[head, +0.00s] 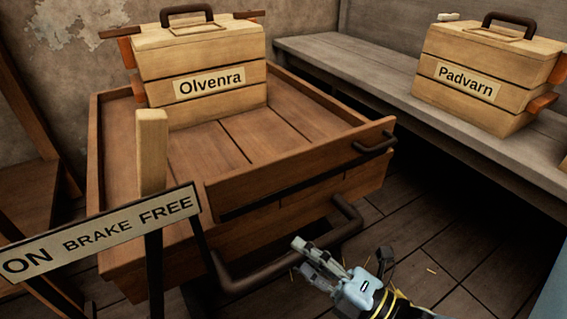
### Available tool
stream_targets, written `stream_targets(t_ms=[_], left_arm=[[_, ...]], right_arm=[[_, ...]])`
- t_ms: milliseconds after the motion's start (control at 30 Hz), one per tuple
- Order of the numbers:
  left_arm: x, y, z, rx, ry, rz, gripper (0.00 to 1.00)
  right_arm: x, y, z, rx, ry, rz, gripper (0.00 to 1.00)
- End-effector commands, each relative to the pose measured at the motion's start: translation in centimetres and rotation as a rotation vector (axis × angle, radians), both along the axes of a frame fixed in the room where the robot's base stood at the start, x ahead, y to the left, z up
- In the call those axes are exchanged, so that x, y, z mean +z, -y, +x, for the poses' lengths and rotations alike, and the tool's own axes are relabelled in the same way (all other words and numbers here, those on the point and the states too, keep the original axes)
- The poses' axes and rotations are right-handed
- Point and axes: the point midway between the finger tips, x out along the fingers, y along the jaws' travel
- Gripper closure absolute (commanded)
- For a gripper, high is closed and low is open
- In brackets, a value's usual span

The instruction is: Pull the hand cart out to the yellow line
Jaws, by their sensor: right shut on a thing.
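The hand cart (220,162) is a reddish-brown wooden box on the plank floor, with a crate on its bed. A dark bent pull bar (255,281) sticks out low from its near side. My right gripper (299,256) is at this bar, its fingers shut on it near the middle. The fingers partly cover the bar there. A pale wooden brake lever (152,150) stands upright behind a sign (110,232) reading ON, BRAKE, FREE, near the FREE end. My left gripper and the yellow line are not in view.
A crate labelled Olvenra (205,100) rides on the cart. A grey bench (345,62) along the wall holds a crate labelled Padvarn (430,82). A small dark handle (374,143) is on the cart's near rail. Floor planks (440,235) with bits of straw are bare at right.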

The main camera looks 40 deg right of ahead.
Motion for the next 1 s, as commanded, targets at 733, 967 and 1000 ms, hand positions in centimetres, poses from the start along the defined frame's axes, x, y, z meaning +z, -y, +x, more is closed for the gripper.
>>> stream_targets(t_ms=[733,967,1000], left_arm=[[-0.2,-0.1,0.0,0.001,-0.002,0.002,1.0],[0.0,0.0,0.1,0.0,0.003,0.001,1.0],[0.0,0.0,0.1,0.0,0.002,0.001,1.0]], right_arm=[[0.0,-3.6,-15.1,-0.001,0.002,0.004,1.0],[0.1,-3.8,-16.0,-0.001,0.004,0.003,1.0],[0.1,-3.8,-16.0,-0.001,0.004,0.003,1.0]])
